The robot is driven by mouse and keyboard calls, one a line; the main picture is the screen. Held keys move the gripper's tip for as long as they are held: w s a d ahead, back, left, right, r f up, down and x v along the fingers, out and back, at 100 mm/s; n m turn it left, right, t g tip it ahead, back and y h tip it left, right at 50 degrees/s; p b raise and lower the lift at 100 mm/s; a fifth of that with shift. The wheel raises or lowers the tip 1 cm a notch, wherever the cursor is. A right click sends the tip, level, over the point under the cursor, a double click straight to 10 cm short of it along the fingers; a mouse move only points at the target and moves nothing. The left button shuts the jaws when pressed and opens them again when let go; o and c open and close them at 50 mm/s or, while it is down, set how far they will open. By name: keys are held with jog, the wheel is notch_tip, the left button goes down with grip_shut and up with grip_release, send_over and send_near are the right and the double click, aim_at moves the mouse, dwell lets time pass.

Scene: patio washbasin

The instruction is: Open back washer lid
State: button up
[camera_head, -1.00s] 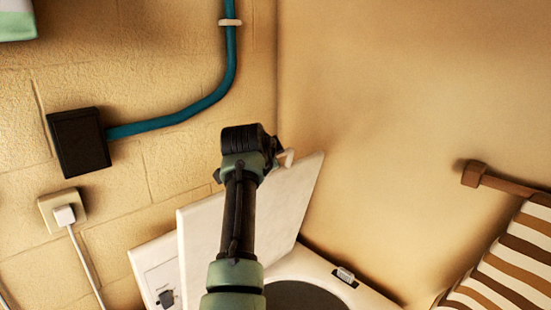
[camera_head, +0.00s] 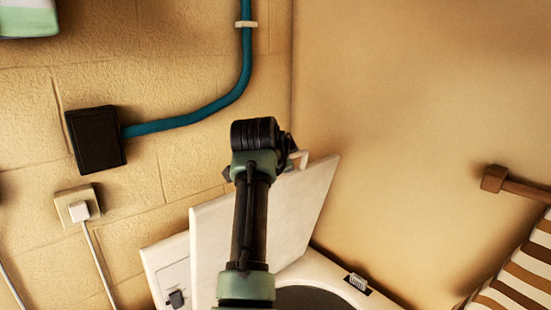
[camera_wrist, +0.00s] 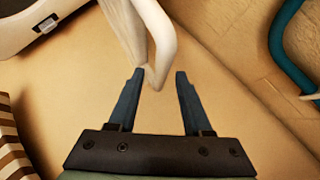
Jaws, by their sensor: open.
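The washer's white lid (camera_head: 300,205) stands raised at a steep tilt above the washer body (camera_head: 325,272), with the dark round opening (camera_head: 310,298) partly showing below it. In the wrist view the lid (camera_wrist: 128,25) comes in from the top, with a curved pale edge piece (camera_wrist: 160,45) reaching down to the fingertips. My gripper (camera_wrist: 160,74) is open, with the tip of that piece at or just between its fingertips; I cannot tell whether they touch. In the head view my arm covers the middle of the lid and hides the fingers.
A brick wall with a blue pipe (camera_head: 205,115), a black box (camera_head: 96,140) and a plugged socket (camera_head: 77,207) lies left. A control panel with a knob (camera_head: 177,299) sits behind the lid. Striped cloth (camera_head: 520,275) on a wooden rail (camera_head: 493,178) is at right. Plain wall is between.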

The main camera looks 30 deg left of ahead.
jog(key=b+v, duration=0.5)
jog(key=v, duration=0.5)
jog(key=shift+s, duration=0.25)
jog(key=shift+d+r, duration=0.1)
jog(key=s+d+r+n+t+b, duration=0.15)
jog(key=d+t, duration=0.25)
jog(key=d, duration=0.5)
jog(key=s+d+r+n+t+b, duration=0.1)
jog(key=d+r+n+t+b, duration=0.2)
jog(key=d, duration=0.5)
jog(key=s+d+r+n+t+h, duration=0.1)
jog(key=s+d+r+t+h, duration=0.1)
jog(key=s+d+t, duration=0.2)
jog(key=s+d+r+n+t+h+b, duration=0.1)
jog(key=s+d+t, duration=0.3)
jog(key=s+d, duration=0.4)
jog(key=s+r+n+h, duration=0.1)
jog(key=s, duration=0.4)
jog(key=shift+s+r+t, duration=0.2)
jog(key=shift+t, duration=0.1)
